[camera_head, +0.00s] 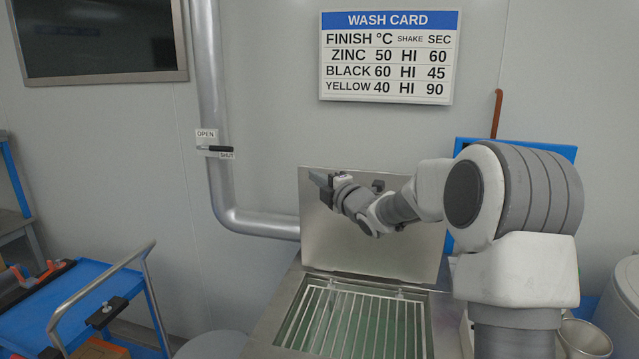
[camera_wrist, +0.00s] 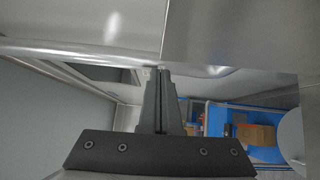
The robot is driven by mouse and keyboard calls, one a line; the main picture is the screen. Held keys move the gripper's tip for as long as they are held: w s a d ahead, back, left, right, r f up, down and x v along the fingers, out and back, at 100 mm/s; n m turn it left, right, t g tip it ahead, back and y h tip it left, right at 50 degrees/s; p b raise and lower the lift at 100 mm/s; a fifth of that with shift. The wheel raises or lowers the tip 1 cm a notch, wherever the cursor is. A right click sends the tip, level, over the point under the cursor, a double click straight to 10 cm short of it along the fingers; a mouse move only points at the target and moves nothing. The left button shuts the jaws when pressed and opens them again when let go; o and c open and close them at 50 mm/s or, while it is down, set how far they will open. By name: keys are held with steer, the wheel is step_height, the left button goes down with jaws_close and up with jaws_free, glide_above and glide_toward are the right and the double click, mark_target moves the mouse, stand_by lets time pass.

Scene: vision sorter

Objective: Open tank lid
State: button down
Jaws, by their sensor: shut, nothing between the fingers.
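The tank (camera_head: 268,330) stands in the lower middle of the head view, with a metal rack (camera_head: 355,312) across its opening. Its metal lid (camera_head: 405,250) stands upright at the back edge, open. A small dark fitting (camera_head: 378,185) shows near the lid's top. My gripper (camera_head: 318,180) is in front of the lid's upper left part, shut and empty, pointing left. In the wrist view my gripper's fingers (camera_wrist: 160,75) are together beside a metal panel, which seems to be the lid. I cannot tell whether they touch it.
A metal pipe (camera_head: 215,120) with a small lever (camera_head: 215,148) between OPEN and SHUT labels runs down the wall left of the lid. A wash card (camera_head: 388,57) hangs above. A blue cart (camera_head: 75,305) stands at lower left, a metal bowl (camera_head: 585,338) at lower right.

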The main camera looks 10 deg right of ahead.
steer(key=s+d+f+m+g+h+b, duration=0.1)
steer(key=s+d+m+g+h, duration=0.25)
steer(key=s+m, duration=0.75)
steer(key=s+d+f+m+g+h, duration=0.15)
steer(key=s+m+h, duration=0.3)
steer(key=s, duration=1.25)
steer(key=s+a+f+m+g, duration=0.1)
steer(key=s+f+m+g, duration=0.2)
steer(key=s, duration=0.7)
steer(key=s+a+f+m+g+y, duration=0.1)
steer(key=s+f+m+g, duration=0.2)
steer(key=s, duration=0.7)
steer(key=shift+f+m, duration=0.2)
steer(key=shift+m, duration=0.45)
steer(key=shift+s+a, duration=0.1)
steer(key=shift+s, duration=0.05)
